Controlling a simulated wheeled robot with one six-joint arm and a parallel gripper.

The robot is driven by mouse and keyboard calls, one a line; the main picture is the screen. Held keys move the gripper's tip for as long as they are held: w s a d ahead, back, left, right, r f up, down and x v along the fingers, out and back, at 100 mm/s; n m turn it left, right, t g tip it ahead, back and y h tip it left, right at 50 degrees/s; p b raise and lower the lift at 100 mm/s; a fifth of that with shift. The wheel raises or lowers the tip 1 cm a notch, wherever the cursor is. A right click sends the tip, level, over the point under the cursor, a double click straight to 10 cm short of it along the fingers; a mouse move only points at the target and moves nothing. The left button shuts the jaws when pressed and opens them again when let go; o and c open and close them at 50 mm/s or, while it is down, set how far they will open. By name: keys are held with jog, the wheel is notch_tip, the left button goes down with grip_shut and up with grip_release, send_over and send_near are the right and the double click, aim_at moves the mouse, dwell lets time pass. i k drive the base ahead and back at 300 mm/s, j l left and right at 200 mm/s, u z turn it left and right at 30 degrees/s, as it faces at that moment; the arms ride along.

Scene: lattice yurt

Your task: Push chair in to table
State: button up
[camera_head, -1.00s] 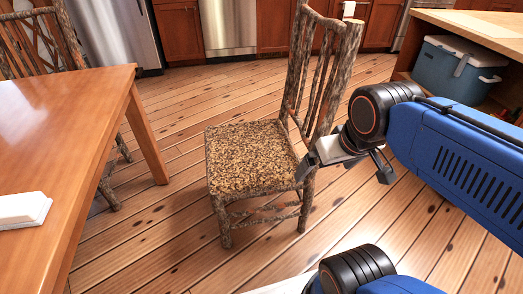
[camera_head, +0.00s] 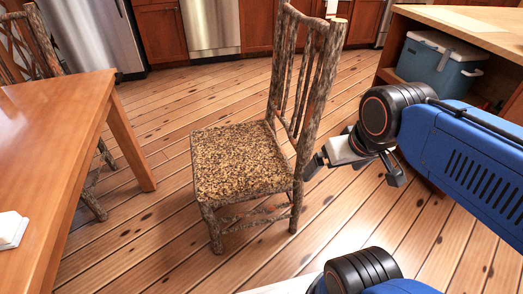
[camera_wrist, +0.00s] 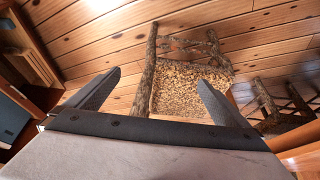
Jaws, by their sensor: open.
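The chair (camera_head: 243,160) has rough bark-covered log legs, a slatted back and a speckled brown seat. It stands upright on the floor, apart from the wooden table (camera_head: 62,120) at left, with its back on the right side. My gripper (camera_head: 312,172) is just right of the chair's back, near seat height. I cannot tell whether it touches the chair. In the wrist view my gripper (camera_wrist: 152,88) has its two fingers spread wide, with the chair (camera_wrist: 190,85) beyond them and nothing held. The table's edge shows at the lower right there (camera_wrist: 300,158).
Another log chair (camera_head: 45,50) stands at the table's far side. A wooden counter (camera_head: 480,22) with a blue cooler (camera_head: 436,68) on its shelf is at right. Cabinets and steel appliances line the back. Plank floor lies open between chair and table.

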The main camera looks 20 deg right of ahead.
aim_at(236, 162)
jog(key=i+l, duration=0.15)
jog(key=l, duration=0.15)
jog(key=i+l, duration=0.1)
jog(key=l, duration=0.25)
jog(key=i+l, duration=0.15)
jog(key=l, duration=0.15)
jog(key=l+u, duration=0.1)
jog(key=l, duration=1.3)
